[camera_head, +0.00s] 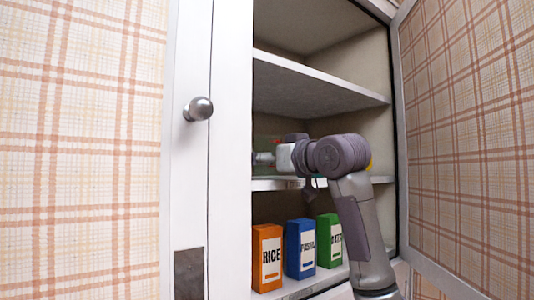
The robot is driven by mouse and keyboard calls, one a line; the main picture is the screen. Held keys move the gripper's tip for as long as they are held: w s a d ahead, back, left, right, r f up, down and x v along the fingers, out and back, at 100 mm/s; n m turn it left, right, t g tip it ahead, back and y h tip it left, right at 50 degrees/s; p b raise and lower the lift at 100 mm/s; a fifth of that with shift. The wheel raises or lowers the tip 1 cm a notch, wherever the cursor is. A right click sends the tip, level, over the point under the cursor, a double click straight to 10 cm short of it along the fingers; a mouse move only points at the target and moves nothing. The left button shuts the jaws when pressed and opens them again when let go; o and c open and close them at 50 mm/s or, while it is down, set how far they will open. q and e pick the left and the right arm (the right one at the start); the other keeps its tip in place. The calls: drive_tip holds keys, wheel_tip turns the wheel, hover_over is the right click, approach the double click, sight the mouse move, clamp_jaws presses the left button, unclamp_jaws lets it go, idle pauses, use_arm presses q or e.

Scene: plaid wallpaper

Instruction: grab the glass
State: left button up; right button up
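My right arm comes in from the lower right and reaches into the open cabinet at the middle shelf (275,184). A faint greenish, see-through patch lies around and left of the white object. I cannot tell whether either is the glass, or whether the gripper touches anything. My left gripper is not in view.
Three boxes stand on the lower shelf: an orange rice box (267,257), a blue box (300,248) and a green box (329,240). The upper shelf (310,88) looks empty. The right door (470,130) stands open; the left door (188,200) is shut.

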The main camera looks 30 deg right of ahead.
drive_tip(key=c, duration=1.4)
drive_tip(key=shift+o, duration=0.2)
drive_tip(key=shift+r, duration=0.1)
